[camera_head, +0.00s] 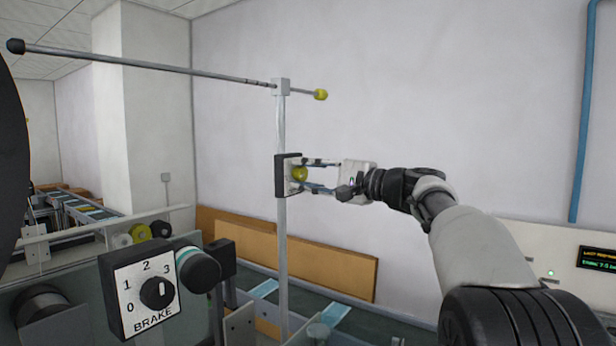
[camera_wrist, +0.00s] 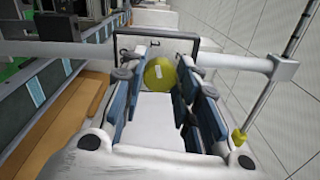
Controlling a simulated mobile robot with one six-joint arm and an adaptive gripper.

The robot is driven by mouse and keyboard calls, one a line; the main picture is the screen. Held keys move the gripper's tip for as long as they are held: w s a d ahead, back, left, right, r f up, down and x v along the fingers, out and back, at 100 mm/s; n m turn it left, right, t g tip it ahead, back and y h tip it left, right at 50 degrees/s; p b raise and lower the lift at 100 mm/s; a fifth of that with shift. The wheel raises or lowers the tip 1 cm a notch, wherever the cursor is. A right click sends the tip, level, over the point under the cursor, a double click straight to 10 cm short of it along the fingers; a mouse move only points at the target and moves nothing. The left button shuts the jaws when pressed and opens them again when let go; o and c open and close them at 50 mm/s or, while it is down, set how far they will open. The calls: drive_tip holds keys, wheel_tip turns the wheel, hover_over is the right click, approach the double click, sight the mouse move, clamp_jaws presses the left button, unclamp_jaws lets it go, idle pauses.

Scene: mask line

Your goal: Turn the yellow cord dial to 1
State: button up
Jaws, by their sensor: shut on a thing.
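The yellow dial (camera_head: 299,174) is a round knob on a small dark-edged box (camera_head: 280,176) fixed to an upright grey post. My gripper (camera_head: 304,175) reaches in from the right, level with the knob, and is shut on it. In the wrist view the yellow dial (camera_wrist: 160,73) sits between the blue finger pads of my gripper (camera_wrist: 165,80), with a small pale mark on its face. The numbers around this dial are hidden or too small to read, so its setting cannot be told.
A brake dial (camera_head: 157,293) marked 0 to 3 stands at the lower left. A long rod (camera_head: 150,68) with a yellow end (camera_head: 320,95) crosses the post (camera_head: 282,240) above my gripper. Orange panels (camera_head: 330,268) lean on the wall behind.

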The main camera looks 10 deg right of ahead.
drive_tip(key=o, duration=1.1)
drive_tip(key=v, duration=1.2)
